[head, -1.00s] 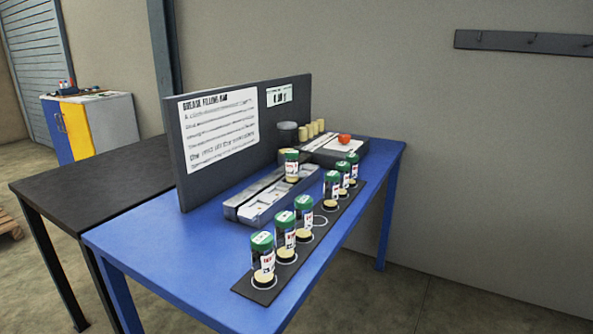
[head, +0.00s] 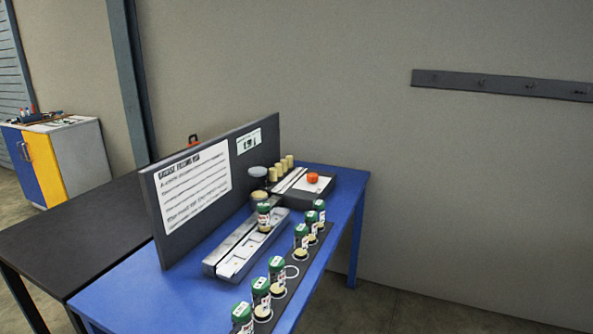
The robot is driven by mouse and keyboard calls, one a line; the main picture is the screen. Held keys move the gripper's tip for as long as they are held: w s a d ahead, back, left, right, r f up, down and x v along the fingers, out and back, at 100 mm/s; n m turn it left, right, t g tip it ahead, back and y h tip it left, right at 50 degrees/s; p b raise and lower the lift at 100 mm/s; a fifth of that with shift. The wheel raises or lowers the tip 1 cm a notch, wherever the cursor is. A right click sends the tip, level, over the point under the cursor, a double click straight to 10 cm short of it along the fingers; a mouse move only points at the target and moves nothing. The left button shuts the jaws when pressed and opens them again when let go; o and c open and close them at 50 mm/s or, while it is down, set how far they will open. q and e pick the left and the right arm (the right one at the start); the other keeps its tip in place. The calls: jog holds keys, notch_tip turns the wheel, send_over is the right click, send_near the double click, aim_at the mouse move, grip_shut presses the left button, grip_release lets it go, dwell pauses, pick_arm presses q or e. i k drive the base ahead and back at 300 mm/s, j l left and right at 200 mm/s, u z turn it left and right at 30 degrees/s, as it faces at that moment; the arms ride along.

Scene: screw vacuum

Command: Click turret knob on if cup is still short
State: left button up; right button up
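A round orange-red knob (head: 312,178) sits on top of a dark box (head: 306,193) with a pale top plate, at the back right of the blue table. I take it for the turret knob but cannot tell its setting. A green-lidded jar (head: 264,212) stands on the grey two-track tray (head: 234,258), with a pale round piece at its foot. Which thing is the cup, and its fill level, I cannot make out. Neither of my grippers is in view.
More green-lidded jars (head: 277,268) stand along a dark strip (head: 303,262) with pale discs and one empty white ring (head: 291,271). Several beige cylinders (head: 282,167) stand behind the tray. A dark signboard (head: 213,190) borders the blue table (head: 345,205). A black table (head: 85,228) adjoins it.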

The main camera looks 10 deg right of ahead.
aim_at(313, 177)
jog(key=i+l+u, duration=0.15)
jog(key=u, duration=0.25)
jog(key=i+l+u, duration=0.1)
jog(key=l+u, duration=0.6)
jog(key=u, duration=0.15)
